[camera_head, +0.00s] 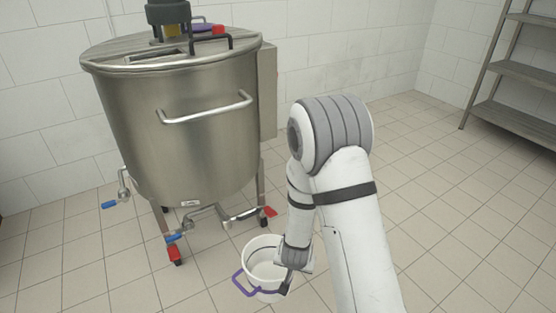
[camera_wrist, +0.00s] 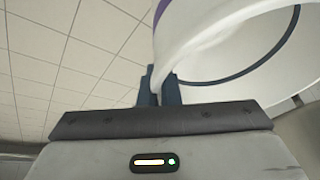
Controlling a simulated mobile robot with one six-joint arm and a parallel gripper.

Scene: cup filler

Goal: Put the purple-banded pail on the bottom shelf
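The white pail (camera_head: 262,253) is low in front of the steel tank, with a purple handle (camera_head: 241,285) hanging on its left side. It fills the upper right of the wrist view (camera_wrist: 225,45), where part of a purple band shows. My gripper (camera_head: 287,284) is at the right side of the pail. In the wrist view its two dark fingers (camera_wrist: 160,90) sit on either side of the pail wall at the rim, closed on it. I cannot tell whether the pail touches the floor. The bottom shelf (camera_head: 515,122) of the rack at far right looks empty.
A large steel tank (camera_head: 190,130) on legs stands at left, with a side handle (camera_head: 205,107) and low valves with red and blue levers (camera_head: 268,211). The rack has higher shelves (camera_head: 525,75). Open tiled floor (camera_head: 440,190) lies between my arm and the rack.

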